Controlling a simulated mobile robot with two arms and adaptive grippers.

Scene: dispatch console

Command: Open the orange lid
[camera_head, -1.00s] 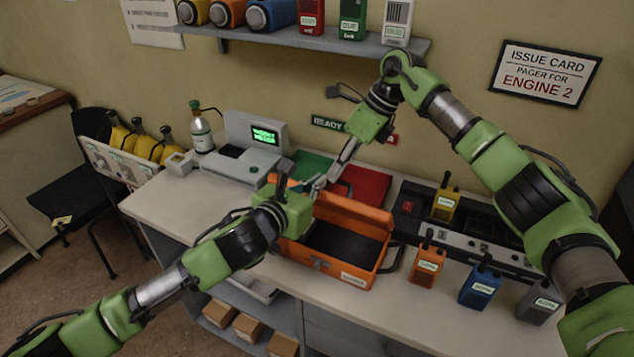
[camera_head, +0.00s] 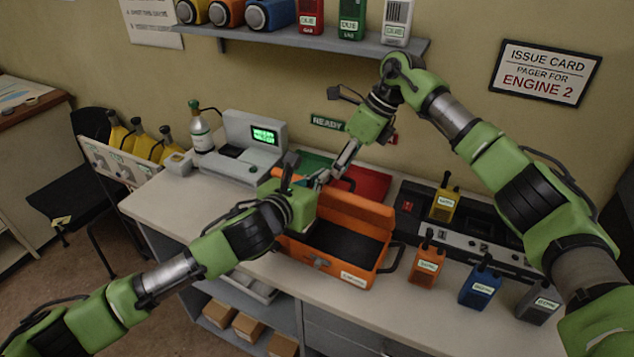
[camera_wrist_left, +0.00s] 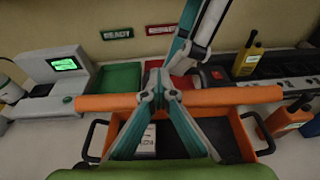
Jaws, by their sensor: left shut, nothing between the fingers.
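The orange case stands on the counter in front of me, its dark interior (camera_head: 345,241) exposed. Its orange lid (camera_head: 362,211) is raised at the back; in the left wrist view the lid's edge (camera_wrist_left: 232,97) runs across the middle. My left gripper (camera_head: 322,179) is shut and empty at the left part of the lid's upper edge; it also shows in the left wrist view (camera_wrist_left: 153,80). My right gripper (camera_head: 342,163) hangs just behind, close to the left one; whether they touch is unclear. A white labelled item (camera_wrist_left: 147,139) shows inside the case. My left arm hides the case's left side.
Orange (camera_head: 427,266), blue (camera_head: 479,287) and grey (camera_head: 538,305) radios stand right of the case. A yellow radio (camera_head: 444,204) sits in the charger behind. A terminal (camera_head: 250,146) and bottle (camera_head: 201,133) stand left.

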